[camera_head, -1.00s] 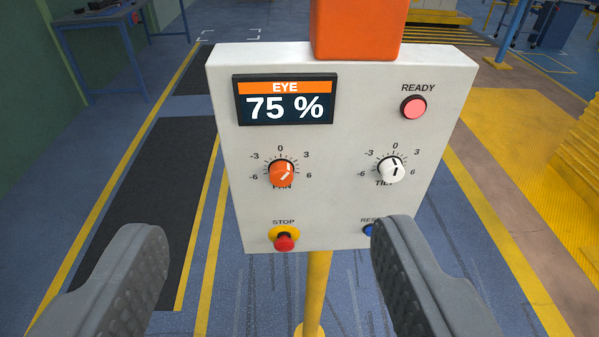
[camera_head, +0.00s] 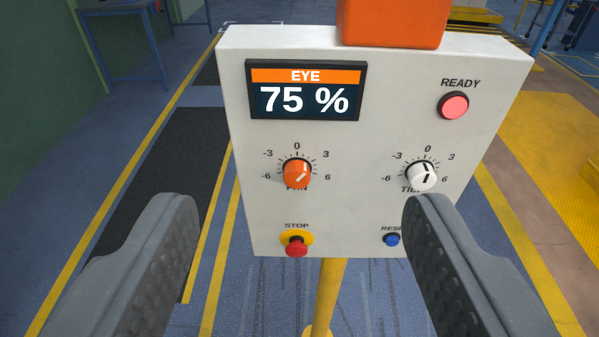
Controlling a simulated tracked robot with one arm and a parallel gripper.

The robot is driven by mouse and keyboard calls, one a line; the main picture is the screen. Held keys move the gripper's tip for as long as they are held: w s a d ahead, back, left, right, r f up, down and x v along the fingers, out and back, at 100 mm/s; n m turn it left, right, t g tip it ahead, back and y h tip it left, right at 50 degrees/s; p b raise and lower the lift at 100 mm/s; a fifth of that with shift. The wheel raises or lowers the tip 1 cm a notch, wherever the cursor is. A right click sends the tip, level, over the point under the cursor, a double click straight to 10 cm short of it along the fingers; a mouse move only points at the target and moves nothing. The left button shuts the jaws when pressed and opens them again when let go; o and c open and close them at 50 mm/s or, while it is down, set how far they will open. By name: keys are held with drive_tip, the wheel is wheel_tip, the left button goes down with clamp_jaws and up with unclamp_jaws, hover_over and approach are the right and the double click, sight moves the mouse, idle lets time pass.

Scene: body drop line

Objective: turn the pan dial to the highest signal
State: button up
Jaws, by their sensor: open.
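The orange pan dial (camera_head: 297,173) sits at the left middle of a light grey control panel (camera_head: 370,215). Its scale runs from -6 to 6, and its pale pointer line slants; I cannot tell the exact reading. The screen (camera_head: 306,90) above it reads EYE 75 %. My gripper (camera_head: 300,215) is open and empty, with one finger at each side of the lower picture. The pan dial shows between the fingers and farther off, apart from both.
The white tilt dial (camera_head: 423,175) is right of the pan dial. A red-and-yellow stop button (camera_head: 296,244) and a blue reset button (camera_head: 392,239) are below. A pink-red ready lamp (camera_head: 453,105) is above right. A yellow post (camera_head: 328,290) holds the panel.

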drive_tip(key=w+f+p, duration=0.3)
drive_tip(key=w+f, duration=0.5)
drive_tip(key=w, duration=0.1)
drive_tip(key=t+p, duration=0.2)
drive_tip(key=p, duration=1.1)
approach(297, 183)
drive_tip(key=s, duration=0.3)
drive_tip(key=shift+s+a, duration=0.35)
drive_tip(key=shift+s, duration=0.05)
drive_tip(key=shift+w+p, duration=0.25)
drive_tip(key=shift+p, duration=0.85)
drive_tip(key=p, duration=0.3)
drive_tip(key=shift+w+d+r, duration=0.1)
drive_tip(key=shift+w+d, duration=0.1)
drive_tip(key=shift+d, duration=0.15)
drive_tip(key=shift+w+f+p, duration=0.2)
drive_tip(key=shift+w+p, duration=1.15)
drive_tip(key=shift+w, duration=4.15)
